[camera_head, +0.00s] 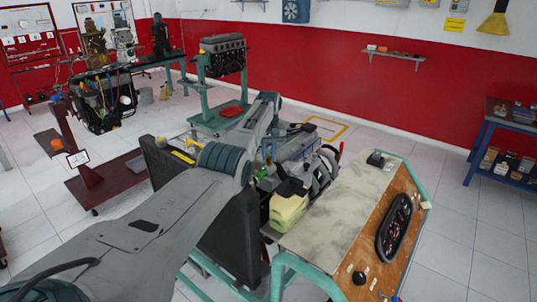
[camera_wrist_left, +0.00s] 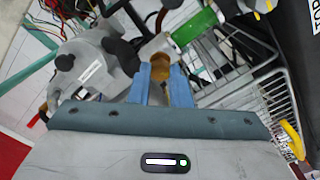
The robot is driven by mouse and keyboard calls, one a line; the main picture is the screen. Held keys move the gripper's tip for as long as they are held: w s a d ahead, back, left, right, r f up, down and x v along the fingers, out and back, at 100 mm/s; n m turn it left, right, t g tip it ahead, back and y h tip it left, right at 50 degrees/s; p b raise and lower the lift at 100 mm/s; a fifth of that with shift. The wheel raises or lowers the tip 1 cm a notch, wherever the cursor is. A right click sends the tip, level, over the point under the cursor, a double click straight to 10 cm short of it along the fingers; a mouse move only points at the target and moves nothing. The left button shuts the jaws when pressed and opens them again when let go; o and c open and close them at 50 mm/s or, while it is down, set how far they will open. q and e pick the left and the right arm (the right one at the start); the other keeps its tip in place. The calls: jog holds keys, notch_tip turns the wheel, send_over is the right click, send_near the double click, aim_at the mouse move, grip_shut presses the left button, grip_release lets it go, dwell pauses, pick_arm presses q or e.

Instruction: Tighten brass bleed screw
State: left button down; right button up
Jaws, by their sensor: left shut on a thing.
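The brass bleed screw (camera_wrist_left: 160,67) shows in the left wrist view as a small golden-brown head between the tips of two blue fingers. My left gripper (camera_wrist_left: 161,80) is shut on it. The screw's lower part and its seat are hidden. In the head view my left arm reaches from the lower left over the engine trainer (camera_head: 300,158), and my left gripper (camera_head: 268,157) is beside the engine. The screw is too small to make out there. My right gripper is not in view.
Grey housings and dark hoses (camera_wrist_left: 95,65) crowd the fingers on the left. A wire rack (camera_wrist_left: 235,65) and a green part (camera_wrist_left: 196,26) lie close on the right. In the head view a yellow-green reservoir (camera_head: 288,208) and a panel with a gauge cluster (camera_head: 396,227) stand nearby.

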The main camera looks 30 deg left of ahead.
pick_arm(q)
jog(key=m, duration=0.7)
jog(key=shift+w+r, duration=0.1)
jog(key=shift+r, duration=0.05)
jog(key=m, duration=0.4)
jog(key=shift+d, duration=0.1)
jog(key=m, duration=0.3)
jog(key=shift+m, duration=0.3)
jog(key=m, duration=1.2)
jog(key=shift+r, duration=0.1)
jog(key=shift+m, duration=0.3)
jog(key=c, duration=1.3)
grip_release()
jog(key=shift+c, duration=0.2)
jog(key=shift+d, duration=0.1)
